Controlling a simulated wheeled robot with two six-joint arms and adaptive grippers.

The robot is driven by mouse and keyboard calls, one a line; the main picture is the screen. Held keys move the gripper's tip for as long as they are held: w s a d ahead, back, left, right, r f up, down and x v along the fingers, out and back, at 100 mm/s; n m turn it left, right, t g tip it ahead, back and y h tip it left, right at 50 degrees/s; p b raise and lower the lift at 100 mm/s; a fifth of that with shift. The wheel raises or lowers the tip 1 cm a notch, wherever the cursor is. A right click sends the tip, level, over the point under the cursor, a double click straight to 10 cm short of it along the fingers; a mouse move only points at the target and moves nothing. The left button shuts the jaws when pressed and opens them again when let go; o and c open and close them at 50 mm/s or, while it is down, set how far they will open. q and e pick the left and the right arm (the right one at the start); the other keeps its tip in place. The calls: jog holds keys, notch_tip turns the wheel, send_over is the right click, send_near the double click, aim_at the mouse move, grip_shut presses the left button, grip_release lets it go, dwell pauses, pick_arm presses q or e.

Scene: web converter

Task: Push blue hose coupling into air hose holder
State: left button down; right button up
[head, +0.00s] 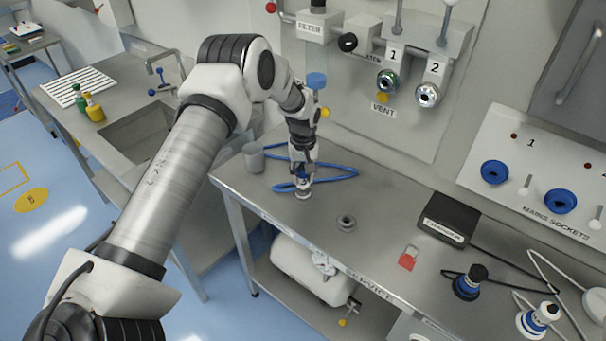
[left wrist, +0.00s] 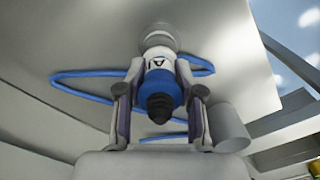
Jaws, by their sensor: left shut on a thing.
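My left gripper (head: 302,176) points down over the bench and is shut on the blue hose coupling (head: 304,181). In the left wrist view the coupling (left wrist: 166,88) sits between the two fingers, with a blue body, a white marked band and a black ribbed end. A round grey metal piece (head: 303,194) is at the coupling's lower end, at bench level; it also shows in the left wrist view (left wrist: 158,40). I cannot tell whether it is the holder or how deep the coupling sits. A separate grey ring fitting (head: 346,223) is on the bench to the right. My right gripper is not in view.
The blue hose (head: 340,168) loops on the bench behind the gripper. A grey cup (head: 253,157) stands to the left. A black box (head: 449,218), a red padlock (head: 407,260) and plugs (head: 468,283) lie to the right. A valve panel rises behind.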

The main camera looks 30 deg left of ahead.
pick_arm(q)
jog(key=shift+f+b, duration=0.6)
jog(key=shift+f, duration=0.55)
jog(key=c, duration=0.7)
grip_release()
jog(key=shift+o, duration=0.2)
notch_tip(320, 180, up, 12)
jog(key=shift+r, duration=0.1)
